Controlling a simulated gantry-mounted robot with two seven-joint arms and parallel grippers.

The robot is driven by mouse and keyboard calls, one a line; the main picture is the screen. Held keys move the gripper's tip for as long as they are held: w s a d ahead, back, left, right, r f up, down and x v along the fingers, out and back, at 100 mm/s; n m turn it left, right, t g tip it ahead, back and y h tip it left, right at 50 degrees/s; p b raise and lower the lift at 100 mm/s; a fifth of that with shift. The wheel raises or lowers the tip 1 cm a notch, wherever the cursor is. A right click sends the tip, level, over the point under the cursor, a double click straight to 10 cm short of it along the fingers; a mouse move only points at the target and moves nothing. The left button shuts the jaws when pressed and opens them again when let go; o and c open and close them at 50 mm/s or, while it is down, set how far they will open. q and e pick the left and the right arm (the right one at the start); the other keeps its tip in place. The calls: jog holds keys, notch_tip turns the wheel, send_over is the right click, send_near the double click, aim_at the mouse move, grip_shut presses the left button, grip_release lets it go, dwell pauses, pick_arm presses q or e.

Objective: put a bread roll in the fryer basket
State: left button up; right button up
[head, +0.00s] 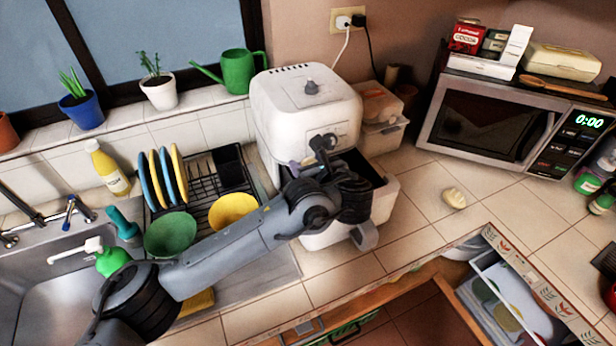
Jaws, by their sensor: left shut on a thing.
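The white air fryer (303,105) stands on the counter. Its fryer basket (388,207) is pulled out at the front, with a dark inside partly visible and a grey handle (365,237) below. A small pale bread roll (453,197) lies on the tiles to the right of the fryer, apart from my arm. My left gripper (322,150) is at the fryer's front, above the back of the basket. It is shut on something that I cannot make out. My wrist hides much of the basket's left part. My right gripper is not in view.
A microwave (485,122) stands at the back right with boxes on top. Clear bread containers (380,118) sit behind the fryer. A dish rack (215,182) with plates and bowls is at left, by the sink. An open drawer (505,300) is at lower right. Tiles around the roll are free.

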pick_arm(q)
notch_tip(320, 180, down, 4)
jog(key=shift+a+f+b, duration=0.1)
jog(key=shift+b, duration=0.25)
jog(key=shift+f, duration=0.1)
